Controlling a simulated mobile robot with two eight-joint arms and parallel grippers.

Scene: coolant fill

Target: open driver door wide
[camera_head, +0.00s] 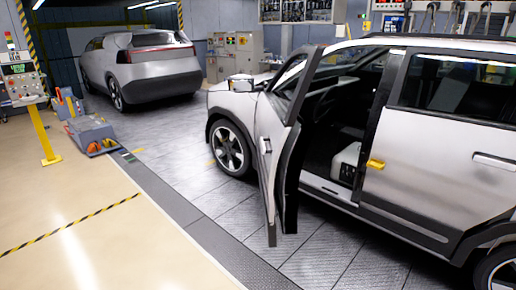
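The driver door (271,150) of the silver car (442,150) stands swung out from the body, with its outer face and handle toward the left. Through the door opening I see a dark interior and a light seat (347,163). The sill below the opening is bare. A yellow piece (375,164) sits on the body at the rear edge of the opening. Neither of my grippers shows in the head view, and nothing is seen touching the door.
Another silver car (142,66) stands at the back left. A grey cart (92,133) and a yellow-post control panel (38,110) stand at the left. Cabinets (235,55) line the back. The floor left of the door is clear.

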